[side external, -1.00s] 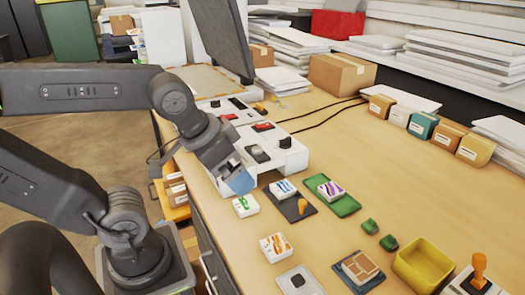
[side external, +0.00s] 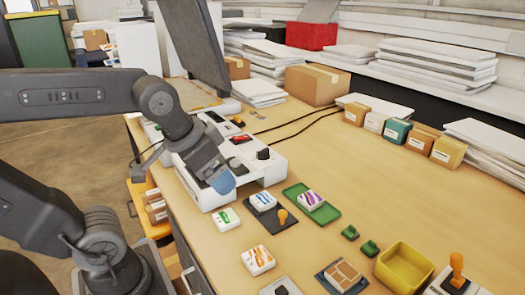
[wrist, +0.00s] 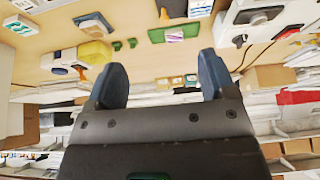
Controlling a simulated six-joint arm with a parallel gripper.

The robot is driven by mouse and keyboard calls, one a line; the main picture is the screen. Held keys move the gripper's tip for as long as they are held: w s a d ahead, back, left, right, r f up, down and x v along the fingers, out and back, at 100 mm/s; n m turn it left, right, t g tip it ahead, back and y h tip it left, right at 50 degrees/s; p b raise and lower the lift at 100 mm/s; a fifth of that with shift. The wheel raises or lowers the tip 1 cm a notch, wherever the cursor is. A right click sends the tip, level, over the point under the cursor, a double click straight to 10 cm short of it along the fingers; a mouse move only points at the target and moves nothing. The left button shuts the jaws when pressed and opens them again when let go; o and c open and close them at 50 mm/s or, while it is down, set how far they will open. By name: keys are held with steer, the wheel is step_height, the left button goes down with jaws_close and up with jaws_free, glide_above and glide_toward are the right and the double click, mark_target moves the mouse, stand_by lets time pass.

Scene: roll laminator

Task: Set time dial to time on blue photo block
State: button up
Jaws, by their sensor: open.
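The white laminator (side external: 250,165) stands at the table's left edge in the side view. A black knob (side external: 263,153) is on its right end, and a red switch (side external: 240,137) is left of it. My gripper (side external: 222,182) is open and empty, above the laminator's near side, and hides part of its panel. The fingers also show in the wrist view (wrist: 160,80). The blue-marked photo block (side external: 263,200) lies on a dark tray in front of the laminator; its printing is too small to read. The wrist view shows the laminator (wrist: 285,18) at upper right.
Other photo blocks show green (side external: 226,219), orange (side external: 258,260) and purple (side external: 310,200) markings. A wooden-handled stamp (side external: 283,216), a yellow bin (side external: 403,268) and small green pieces (side external: 350,233) lie nearby. A monitor (side external: 188,45) stands behind my arm. The table's middle right is clear.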

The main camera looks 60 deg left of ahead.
steer(key=shift+g, duration=0.8)
steer(key=w+a+r, duration=0.1)
steer(key=w, duration=0.2)
steer(key=w+a+r, duration=0.2)
steer(key=w, duration=0.1)
steer(key=w+a+r, duration=0.1)
steer(key=w, duration=0.2)
steer(key=shift+w+a+r, duration=0.1)
steer(key=shift+a+r, duration=0.1)
steer(key=shift+a, duration=0.05)
steer(key=c, duration=0.4)
steer(key=shift+g, duration=0.6)
steer(key=w+a, duration=0.1)
steer(key=w, duration=0.1)
steer(key=w+a, duration=0.1)
steer(key=w, duration=0.1)
steer(key=w+a, duration=0.1)
steer(key=a, duration=0.1)
steer(key=shift+w+a+r, duration=0.1)
steer(key=shift+w+r, duration=0.3)
steer(key=shift+c, duration=1.3)
steer(key=g, duration=0.2)
glide_above(263, 150)
step_height(263, 150, down, 5)
step_height(263, 150, down, 13)
steer(key=shift+a+r, duration=0.1)
steer(key=shift+c, duration=0.3)
jaws_close()
